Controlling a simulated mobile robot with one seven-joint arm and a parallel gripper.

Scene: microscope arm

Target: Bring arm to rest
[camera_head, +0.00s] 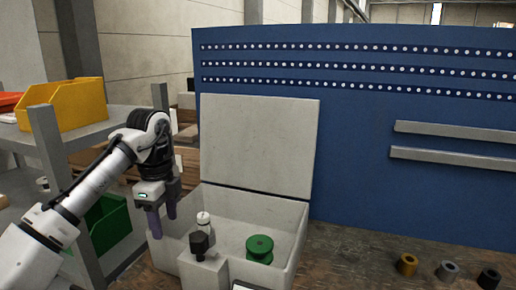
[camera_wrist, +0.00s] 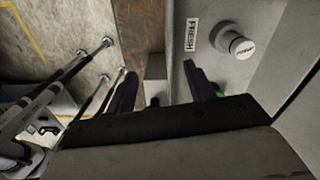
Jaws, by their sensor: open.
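My gripper (camera_head: 162,220) hangs from my raised white arm with its two dark purple fingers pointing down. It is at the left wall of a pale open box (camera_head: 192,232). In the wrist view my gripper (camera_wrist: 163,88) shows its fingers spread apart with nothing held between them. Whether the fingers touch the box cannot be told.
The box's lid (camera_head: 259,145) stands open behind. A shelf with a yellow bin (camera_head: 70,103) is left. Several small cylinders, including a brass one (camera_head: 407,265), stand right. A blue pegboard (camera_head: 350,150) rises behind.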

